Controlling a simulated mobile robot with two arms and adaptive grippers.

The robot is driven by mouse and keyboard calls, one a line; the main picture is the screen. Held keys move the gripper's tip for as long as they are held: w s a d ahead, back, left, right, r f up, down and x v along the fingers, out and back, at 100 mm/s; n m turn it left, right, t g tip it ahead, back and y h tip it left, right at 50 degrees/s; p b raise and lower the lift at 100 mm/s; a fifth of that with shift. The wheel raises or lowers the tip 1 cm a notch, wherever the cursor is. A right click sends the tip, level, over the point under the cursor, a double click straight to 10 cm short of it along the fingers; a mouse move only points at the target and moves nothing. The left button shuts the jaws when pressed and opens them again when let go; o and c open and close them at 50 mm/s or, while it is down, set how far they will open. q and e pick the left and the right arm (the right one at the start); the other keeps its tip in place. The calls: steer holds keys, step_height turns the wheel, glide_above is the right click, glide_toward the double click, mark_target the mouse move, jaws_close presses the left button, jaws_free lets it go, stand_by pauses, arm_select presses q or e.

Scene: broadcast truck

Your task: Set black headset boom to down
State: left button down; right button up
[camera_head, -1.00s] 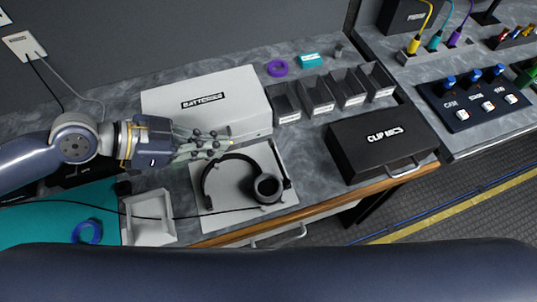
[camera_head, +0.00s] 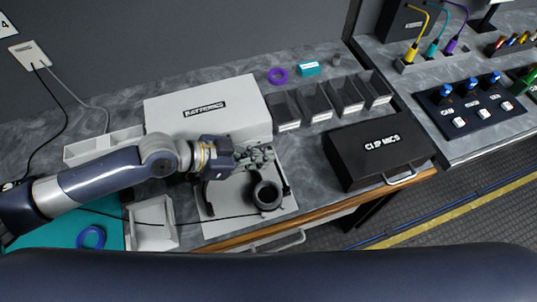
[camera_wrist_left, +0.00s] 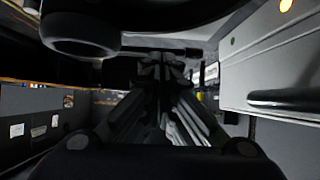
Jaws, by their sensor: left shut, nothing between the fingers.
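The black headset (camera_head: 266,196) lies on a light grey mat (camera_head: 226,190) near the counter's front edge. Its round ear cup faces up, and a thin dark part, apparently the boom, runs along its right side. My left gripper (camera_head: 262,156) is shut and empty, over the far part of the headset, and hides much of its headband. I cannot tell whether it touches the headset. In the left wrist view the shut fingers (camera_wrist_left: 160,72) show in the middle, with a dark round part of the headset (camera_wrist_left: 78,40) at the upper left.
A white BATTERIES case (camera_head: 208,106) stands behind my left gripper. A black CLIP MICS case (camera_head: 378,146) is to the right, with several grey bins (camera_head: 318,102) behind it. A white open tray (camera_head: 152,224) stands left of the mat. A cable crosses the mat's front.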

mark_target(278, 168)
arm_select(q)
steer(key=shift+x, duration=1.2)
arm_select(e)
steer(key=shift+r, duration=0.4)
arm_select(q)
steer(key=shift+w+d, duration=0.2)
steer(key=shift+d, duration=0.1)
arm_select(e)
steer(key=shift+s+a+f, duration=0.1)
steer(key=shift+a, duration=0.1)
